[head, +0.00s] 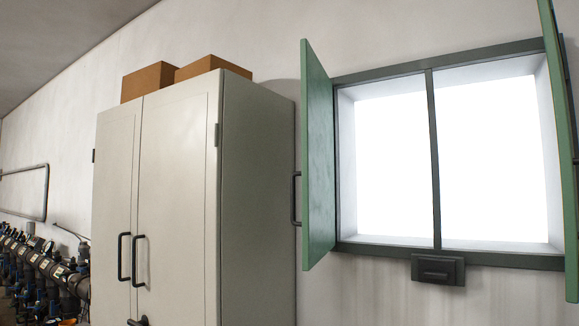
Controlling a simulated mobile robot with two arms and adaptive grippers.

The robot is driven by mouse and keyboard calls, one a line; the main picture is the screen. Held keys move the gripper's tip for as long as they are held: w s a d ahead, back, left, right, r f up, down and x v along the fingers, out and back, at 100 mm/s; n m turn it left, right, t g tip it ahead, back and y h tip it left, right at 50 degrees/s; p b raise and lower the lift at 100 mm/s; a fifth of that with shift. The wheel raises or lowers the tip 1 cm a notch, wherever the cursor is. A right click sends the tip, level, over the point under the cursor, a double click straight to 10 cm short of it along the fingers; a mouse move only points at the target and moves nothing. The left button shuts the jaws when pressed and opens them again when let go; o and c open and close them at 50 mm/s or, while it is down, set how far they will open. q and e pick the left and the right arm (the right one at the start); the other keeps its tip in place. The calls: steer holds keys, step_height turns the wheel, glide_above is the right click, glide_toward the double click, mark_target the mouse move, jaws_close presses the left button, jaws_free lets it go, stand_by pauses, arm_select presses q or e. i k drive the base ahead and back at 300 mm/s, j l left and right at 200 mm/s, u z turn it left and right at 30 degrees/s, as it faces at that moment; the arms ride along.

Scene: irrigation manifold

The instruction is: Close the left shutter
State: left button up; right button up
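The left shutter (319,155) is a green panel hinged on the left side of the window frame (385,76). It stands open, swung out from the wall, with a dark handle (296,198) on its left-hand face. The right shutter (561,150) is also green and stands open at the right edge of the picture, partly cut off. A dark latch block (438,270) sits below the middle of the window sill. Neither of my grippers shows in the head view.
A tall grey cabinet (257,200) with closed doors stands left of the left shutter, with a narrow gap between them. Cardboard boxes (148,81) lie on top of it. Pipes and valves (45,265) run along the wall at the far left.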

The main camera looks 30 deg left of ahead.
mark_target(317, 223)
steer(key=k+j, duration=0.1)
steer(key=j, duration=2.2)
steer(key=l, duration=0.6)
